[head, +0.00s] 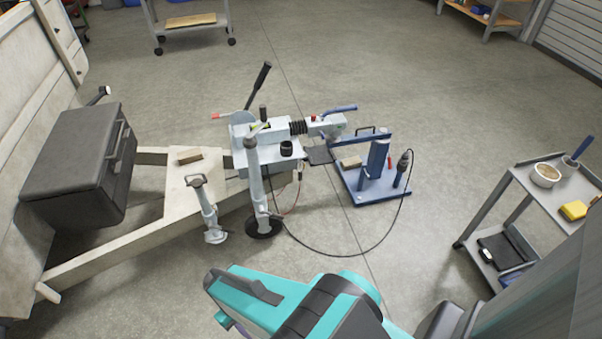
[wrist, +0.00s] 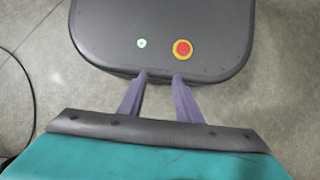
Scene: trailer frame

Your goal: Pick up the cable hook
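A thin reddish cable (head: 295,199) hangs beside the trailer's coupling head in the head view. A small pale piece (head: 300,167) at its upper end may be the cable hook, but it is too small to be sure. My gripper (wrist: 160,77) shows in the wrist view with its two purple-grey fingers apart and nothing between them. It is above my own dark base, which has a red and yellow button.
The pale trailer frame (head: 100,248) carries a black box (head: 75,165). A jockey wheel (head: 264,227) and a prop stand (head: 212,215) stand at the frame. A black cable (head: 350,255) loops to a blue stand (head: 372,185). A grey cart (head: 530,185) is right.

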